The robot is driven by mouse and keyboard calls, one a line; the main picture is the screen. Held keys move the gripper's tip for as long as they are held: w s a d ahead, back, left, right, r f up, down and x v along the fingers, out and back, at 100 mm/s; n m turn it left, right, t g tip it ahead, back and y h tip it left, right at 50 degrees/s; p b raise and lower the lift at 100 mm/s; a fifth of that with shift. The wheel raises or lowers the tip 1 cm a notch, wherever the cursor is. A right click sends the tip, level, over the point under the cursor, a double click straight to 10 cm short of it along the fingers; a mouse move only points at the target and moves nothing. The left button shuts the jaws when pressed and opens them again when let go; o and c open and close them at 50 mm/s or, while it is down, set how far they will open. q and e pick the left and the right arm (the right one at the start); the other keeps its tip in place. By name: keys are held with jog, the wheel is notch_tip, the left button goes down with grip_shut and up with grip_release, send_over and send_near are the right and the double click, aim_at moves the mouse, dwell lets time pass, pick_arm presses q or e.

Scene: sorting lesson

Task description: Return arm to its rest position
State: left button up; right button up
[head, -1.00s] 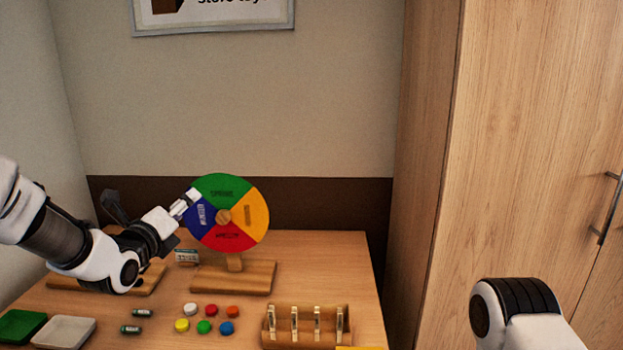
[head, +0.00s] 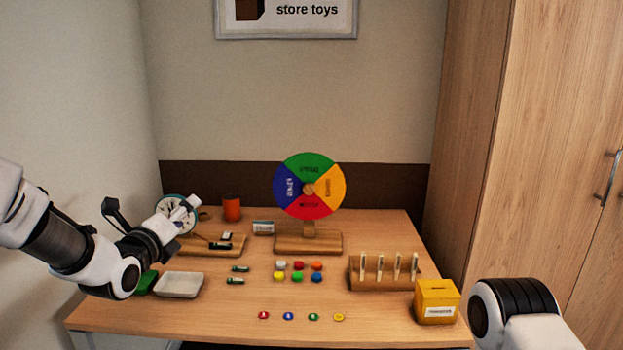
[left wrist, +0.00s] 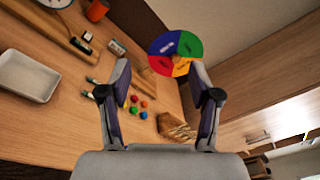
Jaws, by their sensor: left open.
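My left gripper (head: 186,212) is open and empty, held in the air in front of the table's left part. In the left wrist view its two fingers (left wrist: 160,105) stand wide apart with nothing between them but the scene beyond. My left arm (head: 95,250) comes in from the left, bent at the elbow. A link of my right arm (head: 520,310) shows at the lower right; its gripper is out of view.
The wooden table (head: 370,225) holds a colour wheel (head: 309,186), a white tray (head: 178,285), an orange cup (head: 232,208), a peg rack (head: 385,271) and a yellow box (head: 437,301). A wooden cabinet (head: 550,130) stands at the right.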

pick_arm(q)
jog(key=s+d+f+n+g+y+b, duration=0.1)
jog(key=s+f+n+g+b, duration=0.45)
jog(key=f, duration=1.35)
jog(key=s+d+f+n+g+y, duration=0.1)
jog(key=s+f+n+g, duration=0.2)
jog(key=s+f+n, duration=1.15)
jog(key=s+f+n+g+b, duration=0.4)
jog(key=s+f+n+g, duration=0.5)
jog(key=s+f, duration=1.5)
pick_arm(e)
notch_tip(320, 180, down, 10)
jog(key=w+f, duration=0.1)
pick_arm(q)
notch_tip(320, 180, up, 20)
jog(key=w+p, duration=0.1)
jog(key=p, duration=1.9)
jog(key=shift+y, duration=0.4)
pick_arm(e)
notch_tip(320, 180, up, 22)
jog(key=shift+d+f, duration=0.25)
jog(key=shift+d, duration=0.15)
